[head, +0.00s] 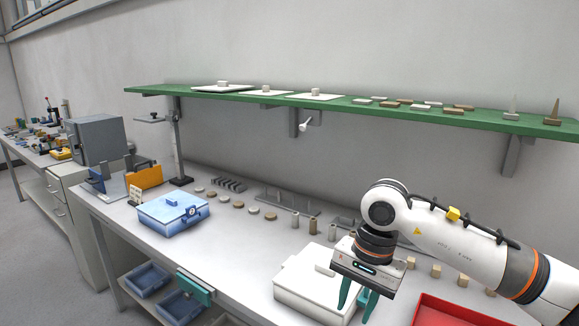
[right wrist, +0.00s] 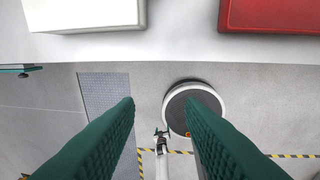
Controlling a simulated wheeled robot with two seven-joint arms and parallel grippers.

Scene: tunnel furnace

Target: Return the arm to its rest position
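My right gripper (head: 357,306) hangs fingers down from my white right arm in the head view, in front of the white lidded box (head: 317,283). Its teal fingers are spread apart. In the right wrist view the two dark green fingers (right wrist: 162,110) are apart with nothing between them. Part of the white box (right wrist: 88,12) shows beyond them on the bench. My left gripper is not in the head view.
The red tray (head: 452,312) lies right of the gripper on the bench. A blue box (head: 172,214) and several small pieces stand farther left and behind. The green shelf (head: 240,99) runs above the bench. Open floor (right wrist: 50,120) shows below the gripper.

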